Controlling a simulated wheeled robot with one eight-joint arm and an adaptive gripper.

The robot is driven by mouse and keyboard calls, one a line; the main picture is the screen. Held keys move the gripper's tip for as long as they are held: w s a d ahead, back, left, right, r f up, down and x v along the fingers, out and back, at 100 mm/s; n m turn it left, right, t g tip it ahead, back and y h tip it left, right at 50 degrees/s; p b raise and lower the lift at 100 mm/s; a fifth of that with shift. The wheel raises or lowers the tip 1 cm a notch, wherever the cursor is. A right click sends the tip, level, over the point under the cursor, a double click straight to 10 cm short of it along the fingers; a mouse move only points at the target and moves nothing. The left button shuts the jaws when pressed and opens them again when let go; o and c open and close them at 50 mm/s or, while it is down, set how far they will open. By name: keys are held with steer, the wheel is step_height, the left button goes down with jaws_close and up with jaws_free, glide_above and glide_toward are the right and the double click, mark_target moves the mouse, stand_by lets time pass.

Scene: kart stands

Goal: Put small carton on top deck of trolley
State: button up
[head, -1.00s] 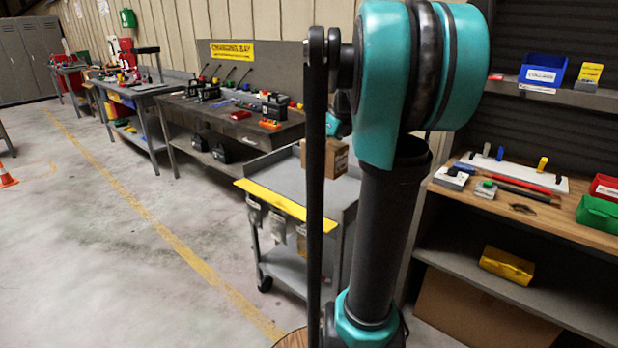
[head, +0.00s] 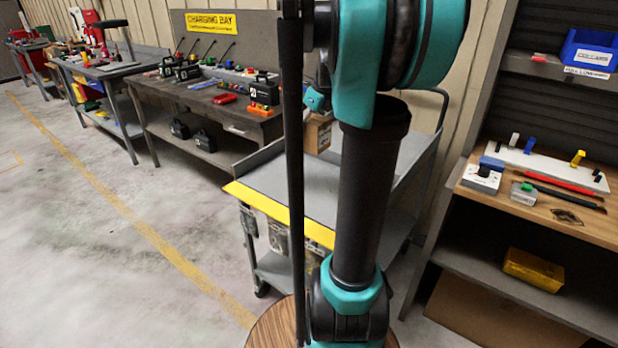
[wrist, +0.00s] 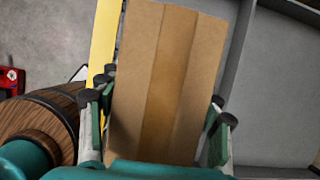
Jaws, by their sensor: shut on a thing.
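The small brown carton (wrist: 165,75) fills the middle of the wrist view, between the two fingers of my gripper (wrist: 158,112), which is shut on it. In the head view the carton (head: 318,134) shows only in part behind my arm, over the far part of the trolley. The grey trolley (head: 278,182) has a yellow front edge and a lower shelf. Its top deck (wrist: 281,90) lies below the carton in the wrist view. I cannot tell whether the carton touches the deck. The gripper is mostly hidden in the head view.
The trolley's top deck looks bare where it shows. A charging-bay bench (head: 205,108) with tools and black cases stands behind it to the left. A wooden-topped workbench (head: 545,195) stands close on the right. The floor at left is clear.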

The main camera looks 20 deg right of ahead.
step_height(320, 180, down, 18)
steer(key=shift+f, duration=0.15)
stand_by(0.4)
steer(key=shift+f, duration=0.1)
steer(key=o, duration=1.6)
steer(key=v, duration=1.2)
steer(key=shift+s, duration=0.1)
